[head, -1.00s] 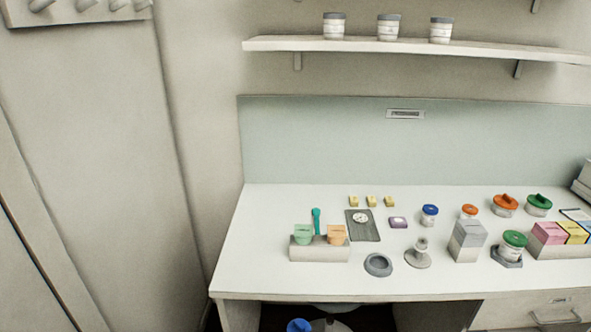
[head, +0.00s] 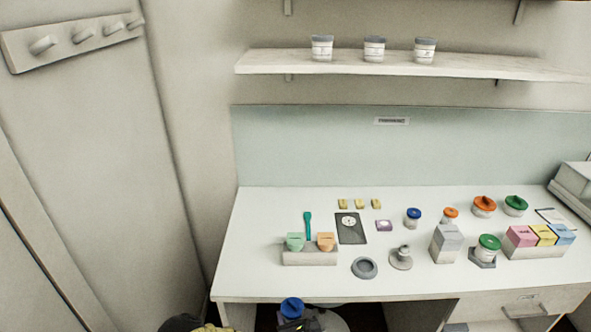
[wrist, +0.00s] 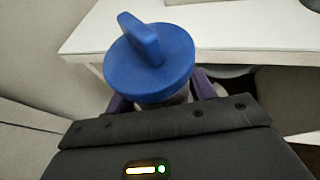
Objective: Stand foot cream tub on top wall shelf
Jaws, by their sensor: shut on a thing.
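A tub with a blue, ridged lid (wrist: 150,62) is held in my gripper (wrist: 155,103), seen close up in the wrist view. The gripper is shut on the tub's pale body below the lid, with a purple finger on each side. In the head view the blue lid (head: 292,308) shows at the bottom edge, in front of the desk's front edge and below its top. The tub looks upright. The wall shelf (head: 400,66) above the desk holds three grey-lidded tubs (head: 374,49). Part of a higher shelf (head: 400,2) shows at the top edge of the head view; its top is out of sight.
The white desk (head: 262,220) carries jars, coloured boxes, a grey ring (head: 364,268) and a small stand (head: 401,258). A peg rack (head: 75,42) hangs on the left wall. Shelf brackets (head: 519,12) hang under the higher shelf. Its underside limits room above the lower shelf.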

